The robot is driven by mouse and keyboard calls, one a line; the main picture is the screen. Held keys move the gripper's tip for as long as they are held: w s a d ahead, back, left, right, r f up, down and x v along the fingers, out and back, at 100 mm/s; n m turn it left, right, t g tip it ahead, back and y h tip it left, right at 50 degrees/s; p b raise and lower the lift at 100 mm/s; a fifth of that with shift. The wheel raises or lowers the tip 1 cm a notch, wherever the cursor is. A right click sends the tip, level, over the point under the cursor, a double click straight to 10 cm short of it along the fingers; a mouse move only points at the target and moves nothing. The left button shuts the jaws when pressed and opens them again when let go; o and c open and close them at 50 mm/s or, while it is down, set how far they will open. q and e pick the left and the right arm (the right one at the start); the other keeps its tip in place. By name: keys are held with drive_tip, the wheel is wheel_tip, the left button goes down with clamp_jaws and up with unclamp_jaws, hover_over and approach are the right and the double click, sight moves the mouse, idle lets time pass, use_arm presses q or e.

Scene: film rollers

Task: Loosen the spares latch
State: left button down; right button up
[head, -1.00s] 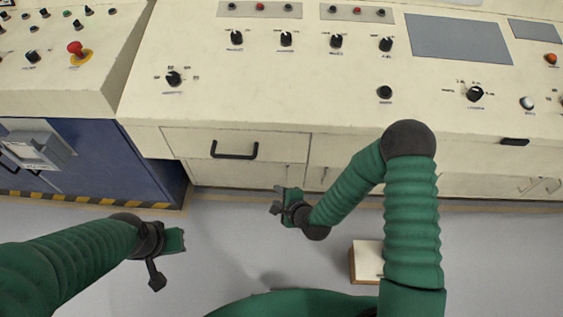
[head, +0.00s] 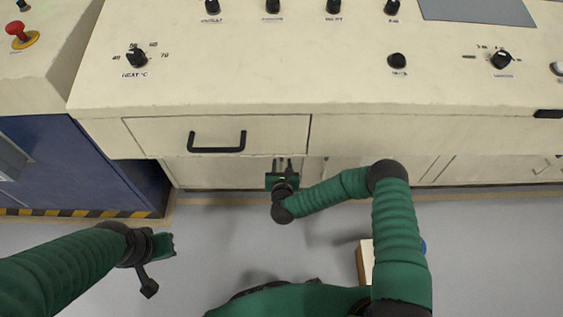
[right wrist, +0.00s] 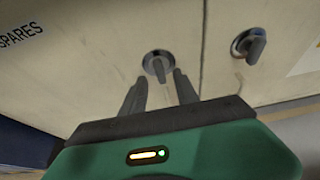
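The spares latch (right wrist: 157,66) is a small grey turn-handle on a round base, set near the right edge of a cream door lettered "SPARES" (right wrist: 20,33) in the right wrist view. Its handle points roughly downward in that picture. My right gripper (right wrist: 160,78) is open, with one finger on each side of the latch handle; I cannot tell whether they touch it. In the head view my right gripper (head: 283,163) reaches under the drawer to the low door, and hides the latch. My left gripper (head: 160,266) is open and empty above the floor at the left.
A second grey latch (right wrist: 250,46) sits on the neighbouring door, right of a seam. A drawer with a black handle (head: 217,142) overhangs the low doors. A blue cabinet (head: 75,160) stands left. A small box (head: 365,262) is on the floor.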

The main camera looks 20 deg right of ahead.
drive_tip(key=b+x, duration=0.1)
drive_tip(key=x, duration=0.3)
drive_tip(key=shift+w+f, duration=0.15)
drive_tip(key=shift+w, duration=0.15)
drive_tip(key=shift+c, duration=0.5)
clamp_jaws()
